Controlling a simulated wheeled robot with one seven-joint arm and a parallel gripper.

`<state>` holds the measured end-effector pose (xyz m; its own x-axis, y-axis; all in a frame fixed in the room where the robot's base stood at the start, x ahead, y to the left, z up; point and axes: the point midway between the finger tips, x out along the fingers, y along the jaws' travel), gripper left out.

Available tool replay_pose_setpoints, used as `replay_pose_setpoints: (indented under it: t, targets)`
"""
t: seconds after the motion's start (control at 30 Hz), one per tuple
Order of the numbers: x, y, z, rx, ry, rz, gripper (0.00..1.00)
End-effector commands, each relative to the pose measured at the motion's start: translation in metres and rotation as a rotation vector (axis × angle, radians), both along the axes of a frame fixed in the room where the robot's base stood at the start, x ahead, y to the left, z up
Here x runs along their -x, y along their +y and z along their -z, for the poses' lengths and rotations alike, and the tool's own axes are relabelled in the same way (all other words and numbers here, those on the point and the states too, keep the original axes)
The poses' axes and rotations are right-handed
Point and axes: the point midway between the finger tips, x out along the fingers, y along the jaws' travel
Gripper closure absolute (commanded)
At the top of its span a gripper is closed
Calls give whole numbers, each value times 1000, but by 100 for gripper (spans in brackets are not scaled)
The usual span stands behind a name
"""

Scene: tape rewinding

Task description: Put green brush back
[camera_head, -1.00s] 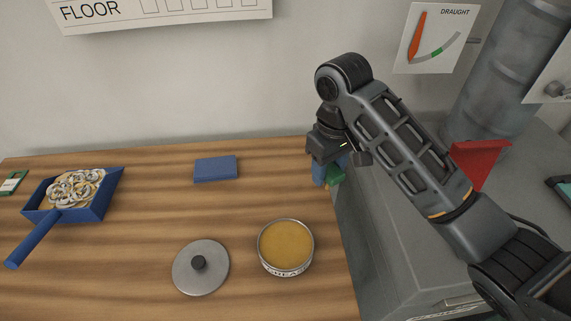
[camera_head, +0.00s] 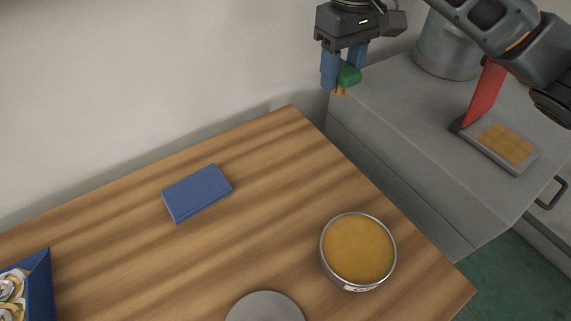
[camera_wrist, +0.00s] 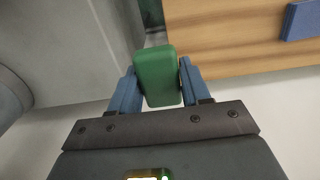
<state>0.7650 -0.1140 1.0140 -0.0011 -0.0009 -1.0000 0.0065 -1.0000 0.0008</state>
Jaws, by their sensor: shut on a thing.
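The green brush (camera_head: 349,73) is held between the blue fingers of my gripper (camera_head: 343,72), with tan bristles showing below it. In the wrist view the green brush (camera_wrist: 158,76) sits between both fingertips of my gripper (camera_wrist: 157,84), its long side running away from the palm. My gripper points down and is raised near the back wall, above the gap between the wooden bench and the grey cabinet. A blue flat block (camera_head: 197,193) lies on the bench; it also shows in the wrist view (camera_wrist: 302,20).
An open tin of yellow-brown stuff (camera_head: 358,248) stands near the right edge of the wooden bench (camera_head: 280,150).

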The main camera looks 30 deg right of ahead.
Motion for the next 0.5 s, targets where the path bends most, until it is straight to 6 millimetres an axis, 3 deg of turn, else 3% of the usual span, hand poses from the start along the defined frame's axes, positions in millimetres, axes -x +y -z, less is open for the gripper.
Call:
replay_pose_setpoints:
  t: [0.17,0.5]
  targets:
    - [5,16,11,-3,2,3,78]
    - [4,86,51,-2,2,2,78]
